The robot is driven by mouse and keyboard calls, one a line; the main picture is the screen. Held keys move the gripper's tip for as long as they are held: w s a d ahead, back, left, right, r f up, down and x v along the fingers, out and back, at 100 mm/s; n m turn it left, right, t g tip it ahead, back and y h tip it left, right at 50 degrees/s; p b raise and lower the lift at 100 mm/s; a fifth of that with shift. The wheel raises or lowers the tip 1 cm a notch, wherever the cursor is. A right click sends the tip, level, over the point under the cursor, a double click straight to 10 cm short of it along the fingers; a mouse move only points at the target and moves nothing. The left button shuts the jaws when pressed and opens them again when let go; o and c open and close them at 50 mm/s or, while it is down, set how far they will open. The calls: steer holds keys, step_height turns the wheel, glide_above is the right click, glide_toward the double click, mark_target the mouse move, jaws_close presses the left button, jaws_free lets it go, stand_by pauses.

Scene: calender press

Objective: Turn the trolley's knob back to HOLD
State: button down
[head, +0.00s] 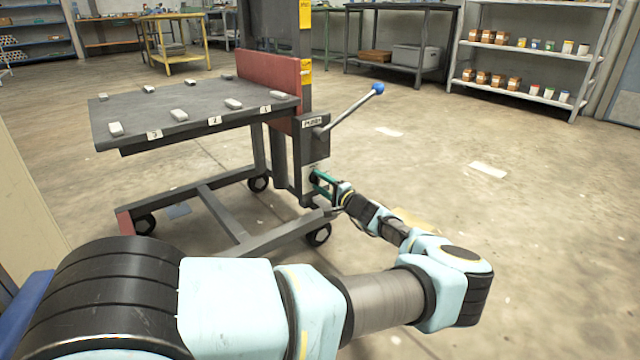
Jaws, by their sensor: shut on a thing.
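The trolley (118,138) stands left of centre, with a dark flat top and a grey wheeled frame. Its grey column carries a small labelled box and a lever with a blue ball end (378,88). Low on the column is a pale plate (318,169), where the knob sits. My gripper (318,180), with green fingers, is against this plate and shut on the knob. The fingers cover the knob, so its pointer and the HOLD mark cannot be read.
Shelves with jars (530,50) and a dark bench (400,75) stand behind. The floor to the right is open.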

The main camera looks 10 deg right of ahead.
steer(key=shift+n, duration=0.4)
steer(key=shift+c, duration=1.6)
jaws_free()
steer(key=p+v, duration=0.3)
steer(key=v, duration=0.7)
steer(key=shift+s+d, duration=0.2)
steer(key=shift+s, duration=0.15)
